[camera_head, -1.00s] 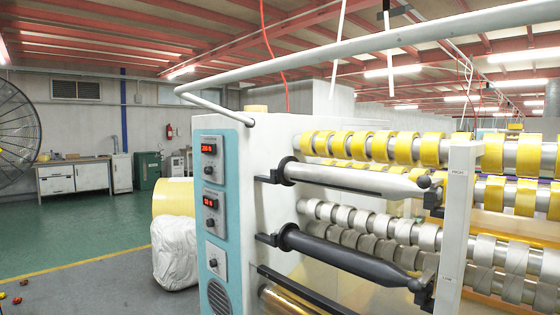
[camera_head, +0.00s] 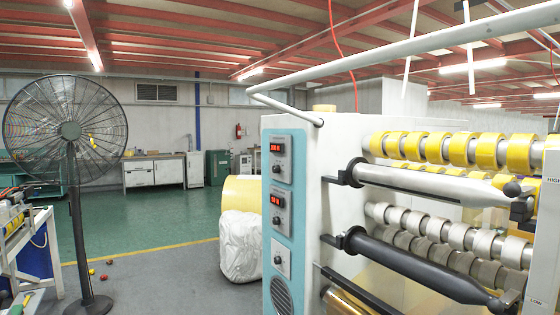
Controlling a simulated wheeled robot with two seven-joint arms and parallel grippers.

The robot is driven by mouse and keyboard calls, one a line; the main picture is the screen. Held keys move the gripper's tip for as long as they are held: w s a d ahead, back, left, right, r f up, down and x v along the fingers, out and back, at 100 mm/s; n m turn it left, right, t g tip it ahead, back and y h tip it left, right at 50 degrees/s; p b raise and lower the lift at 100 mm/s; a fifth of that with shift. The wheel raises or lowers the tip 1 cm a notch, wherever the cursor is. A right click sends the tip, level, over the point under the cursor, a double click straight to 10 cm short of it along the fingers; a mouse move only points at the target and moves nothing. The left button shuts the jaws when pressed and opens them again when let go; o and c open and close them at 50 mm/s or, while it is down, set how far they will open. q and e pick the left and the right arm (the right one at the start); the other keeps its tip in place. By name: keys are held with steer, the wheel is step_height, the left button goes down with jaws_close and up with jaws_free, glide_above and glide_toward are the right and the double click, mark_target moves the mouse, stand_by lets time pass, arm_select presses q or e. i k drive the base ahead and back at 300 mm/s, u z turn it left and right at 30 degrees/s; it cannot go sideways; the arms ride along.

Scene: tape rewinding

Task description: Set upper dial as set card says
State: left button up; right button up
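The rewinding machine's pale blue control panel (camera_head: 278,220) stands right of centre. The upper dial (camera_head: 276,169) is a small knob below a lit red display (camera_head: 277,148); its setting is too small to read. A second dial (camera_head: 277,220) with a red display sits under it, and a third knob (camera_head: 278,260) lower down. No set card can be made out, though small tags marked HIGH (camera_head: 553,180) and LOW (camera_head: 537,302) show at the right edge. Neither gripper is in view.
A large black pedestal fan (camera_head: 72,133) stands at the left by a cart (camera_head: 28,250). A white wrapped bundle (camera_head: 240,246) and a yellow roll (camera_head: 243,194) stand beside the machine. Roller shafts (camera_head: 418,183) stick out to the right. Grey floor is open at centre left.

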mark_target(275, 169)
steer(key=u, duration=0.9)
steer(key=i, duration=4.45)
steer(key=z, duration=3.1)
steer(key=k, duration=0.15)
steer(key=u, duration=0.2)
